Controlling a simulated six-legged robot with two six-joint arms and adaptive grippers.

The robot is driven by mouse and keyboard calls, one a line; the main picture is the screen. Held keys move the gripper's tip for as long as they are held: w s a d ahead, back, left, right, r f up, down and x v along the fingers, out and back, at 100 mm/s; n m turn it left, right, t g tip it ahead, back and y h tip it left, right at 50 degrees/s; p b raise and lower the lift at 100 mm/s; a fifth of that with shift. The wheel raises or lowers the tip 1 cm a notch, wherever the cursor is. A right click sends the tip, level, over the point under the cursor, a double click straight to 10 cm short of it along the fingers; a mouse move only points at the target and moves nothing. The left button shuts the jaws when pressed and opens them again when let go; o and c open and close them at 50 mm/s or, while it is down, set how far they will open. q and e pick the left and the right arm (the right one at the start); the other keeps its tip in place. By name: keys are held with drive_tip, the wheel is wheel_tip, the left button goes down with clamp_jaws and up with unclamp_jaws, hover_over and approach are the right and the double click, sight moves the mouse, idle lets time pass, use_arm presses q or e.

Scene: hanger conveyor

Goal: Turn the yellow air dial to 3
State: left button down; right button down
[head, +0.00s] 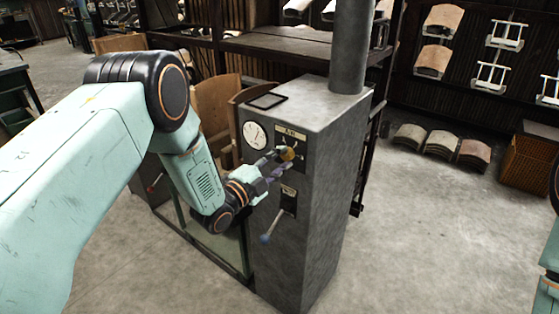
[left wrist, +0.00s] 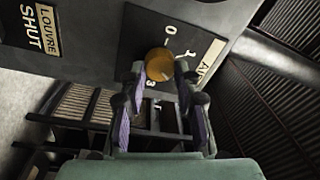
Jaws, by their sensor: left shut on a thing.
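The yellow air dial (head: 287,154) is a round knob on the front of a grey metal cabinet (head: 325,190), under an AIR label. In the left wrist view the dial (left wrist: 159,63) sits on a dark plate with the marks 0, 1 and 3 readable around it. My left gripper (head: 280,158) reaches the dial from the left and front. Its two fingertips (left wrist: 160,73) are shut on the dial, one on each side. Which mark the dial points to I cannot tell. My right gripper is out of view.
A round white gauge (head: 255,135) is left of the dial. The floor right of the cabinet is open.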

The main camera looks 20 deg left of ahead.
use_arm(q)
drive_tip(key=m, duration=0.6)
drive_tip(key=shift+a+g+p, duration=0.1)
drive_tip(key=shift+g+p, duration=0.25)
drive_tip(key=shift+g, duration=0.05)
drive_tip(key=m, duration=0.5)
drive_tip(key=shift+w+p, duration=0.1)
drive_tip(key=shift+p, duration=0.25)
drive_tip(key=shift+r, duration=0.1)
drive_tip(key=c, duration=1)
unclamp_jaws()
drive_tip(key=shift+o, duration=0.2)
drive_tip(key=v, duration=1.2)
drive_tip(key=shift+a, duration=0.1)
